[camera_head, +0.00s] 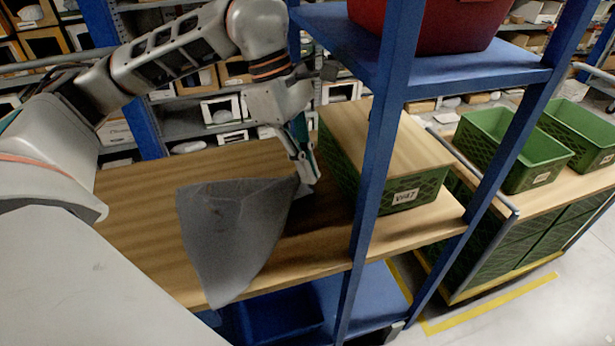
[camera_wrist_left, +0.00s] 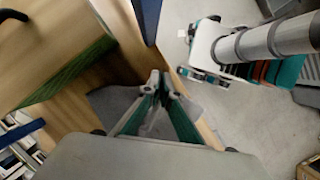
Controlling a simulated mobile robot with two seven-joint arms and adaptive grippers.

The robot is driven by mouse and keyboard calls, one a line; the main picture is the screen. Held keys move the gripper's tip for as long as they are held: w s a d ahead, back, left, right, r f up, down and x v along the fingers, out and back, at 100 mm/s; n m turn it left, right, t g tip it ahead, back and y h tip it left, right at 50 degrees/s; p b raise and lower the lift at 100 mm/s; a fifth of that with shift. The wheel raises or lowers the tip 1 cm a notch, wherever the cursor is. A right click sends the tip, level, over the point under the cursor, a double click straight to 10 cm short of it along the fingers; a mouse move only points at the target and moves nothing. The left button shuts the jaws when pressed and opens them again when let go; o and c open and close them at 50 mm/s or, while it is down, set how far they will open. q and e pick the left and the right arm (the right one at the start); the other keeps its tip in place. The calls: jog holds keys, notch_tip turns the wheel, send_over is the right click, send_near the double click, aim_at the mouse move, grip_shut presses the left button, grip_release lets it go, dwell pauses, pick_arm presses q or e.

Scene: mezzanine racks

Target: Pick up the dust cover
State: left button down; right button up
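The dust cover (camera_head: 235,235) is a grey, limp cloth. In the head view it hangs from one corner over the front edge of the wooden shelf board (camera_head: 140,205), its lower tip below the board. My left gripper (camera_head: 304,182) is shut on that corner, just above the board. In the left wrist view the fingertips of the left gripper (camera_wrist_left: 160,84) are close together, with grey cloth (camera_wrist_left: 112,104) beside and behind them. The fingers partly hide the cloth there. My right gripper does not show clearly in either view.
A green crate (camera_head: 340,170) with a wooden top stands right of my left gripper. A blue post (camera_head: 370,190) rises in front of it. A blue upper shelf (camera_head: 465,80) carries a red bin (camera_head: 440,22). Open green crates (camera_head: 515,150) stand further right. The board's left part is clear.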

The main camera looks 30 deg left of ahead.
pick_arm(q)
notch_tip(320, 180, up, 35)
jog(key=shift+f, duration=0.2)
dwell(0.7)
